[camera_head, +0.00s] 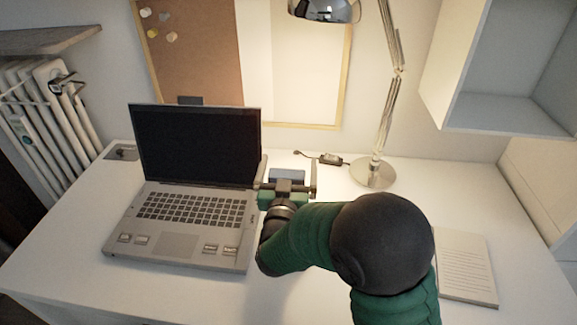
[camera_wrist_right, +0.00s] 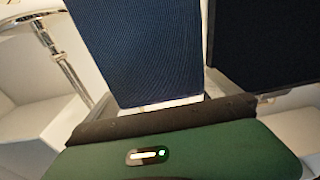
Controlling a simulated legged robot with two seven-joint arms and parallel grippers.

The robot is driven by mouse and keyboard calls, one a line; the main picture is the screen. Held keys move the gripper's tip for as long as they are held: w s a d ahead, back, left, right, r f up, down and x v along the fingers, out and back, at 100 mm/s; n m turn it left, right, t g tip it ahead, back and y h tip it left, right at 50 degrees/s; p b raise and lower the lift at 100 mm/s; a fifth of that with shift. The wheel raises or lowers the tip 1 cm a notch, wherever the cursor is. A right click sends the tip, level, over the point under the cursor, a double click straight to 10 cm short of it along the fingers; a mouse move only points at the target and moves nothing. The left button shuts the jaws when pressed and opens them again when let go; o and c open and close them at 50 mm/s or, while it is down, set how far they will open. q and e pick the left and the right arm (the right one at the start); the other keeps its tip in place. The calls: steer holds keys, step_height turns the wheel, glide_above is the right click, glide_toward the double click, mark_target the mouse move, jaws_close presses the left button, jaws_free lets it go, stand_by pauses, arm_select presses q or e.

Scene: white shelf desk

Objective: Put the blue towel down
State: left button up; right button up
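The blue towel (camera_wrist_right: 140,50) fills the upper middle of the right wrist view as a flat, ribbed dark-blue panel. In the head view only a small blue-grey part of it (camera_head: 288,175) shows beyond my right gripper (camera_head: 288,186), right of the laptop. The two fingers of my right gripper stand wide apart, one on each side of the towel, with narrow gaps visible. The towel's underside is hidden, so I cannot tell whether it rests on the desk. My left gripper is in neither view.
An open laptop (camera_head: 195,208) stands close left of my right gripper. A lamp base (camera_head: 373,172) and a small cabled black device (camera_head: 331,159) are behind to the right. A notebook (camera_head: 465,268) lies at the right. The white desk (camera_head: 500,215) is bare near the right rear.

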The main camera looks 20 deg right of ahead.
steer(key=shift+a, duration=0.2)
steer(key=r+p+v, duration=0.1)
steer(key=v, duration=1.1)
steer(key=shift+f, duration=0.45)
steer(key=shift+f, duration=0.1)
